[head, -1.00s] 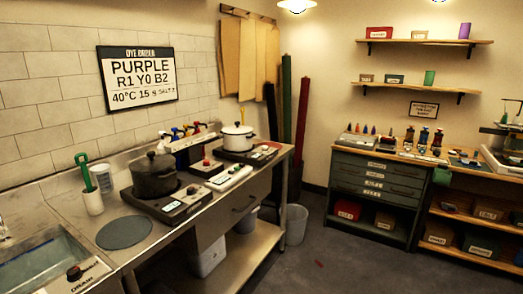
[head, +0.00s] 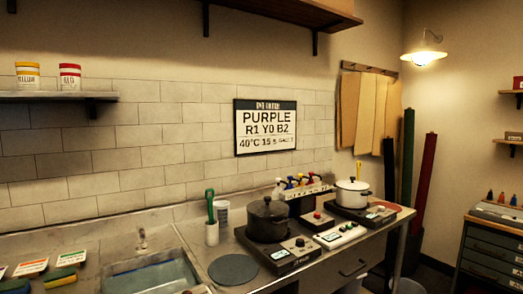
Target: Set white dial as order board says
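The order board (head: 265,126) hangs on the tiled wall and reads PURPLE, R1 Y0 B2, 40°C and 15, with small blurred text after it. A white pot (head: 352,194) with a lid stands on the right hot plate (head: 350,216). A black pot (head: 267,219) stands on the left hot plate (head: 281,262), which has a small knob and a lit display. The white dial is not clearly distinguishable; knobs at the white pot's plate are too small to read. My gripper is not in view.
A white panel (head: 340,233) lies between the plates. Bottles with coloured tops (head: 292,183) stand behind. A shelf (head: 55,97) holds two tins. Drawers (head: 490,255) stand right.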

